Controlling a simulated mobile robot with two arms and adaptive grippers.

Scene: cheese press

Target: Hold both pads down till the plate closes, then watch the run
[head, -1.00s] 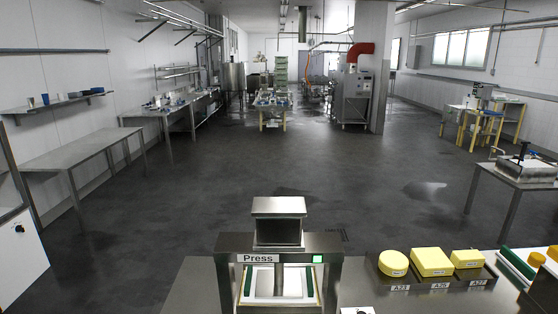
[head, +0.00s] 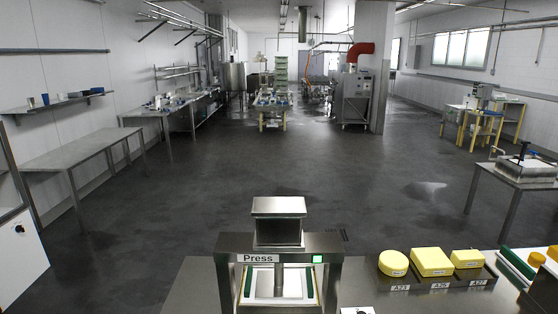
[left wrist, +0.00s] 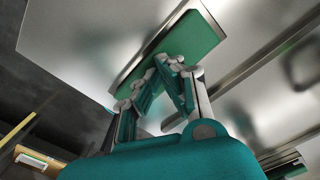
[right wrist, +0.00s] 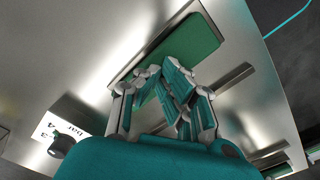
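The steel press (head: 279,243), labelled "Press", stands at the bottom centre of the head view with a small green light lit. Below its crossbar, a grey ram comes down over a white block (head: 264,284), with a green strip at each side. In the left wrist view a flat green pad (left wrist: 190,45) lies on a steel surface, and my left gripper (left wrist: 166,68) is shut and empty over it. In the right wrist view my right gripper (right wrist: 166,70) is likewise shut at a green pad (right wrist: 188,45). I cannot tell whether the fingertips touch the pads.
Yellow cheeses (head: 432,262) sit in a labelled tray right of the press, with white and green pieces farther right. The right wrist view shows a dark knob (right wrist: 64,146) on a white panel marked "bar". Beyond the press the floor (head: 270,180) is open.

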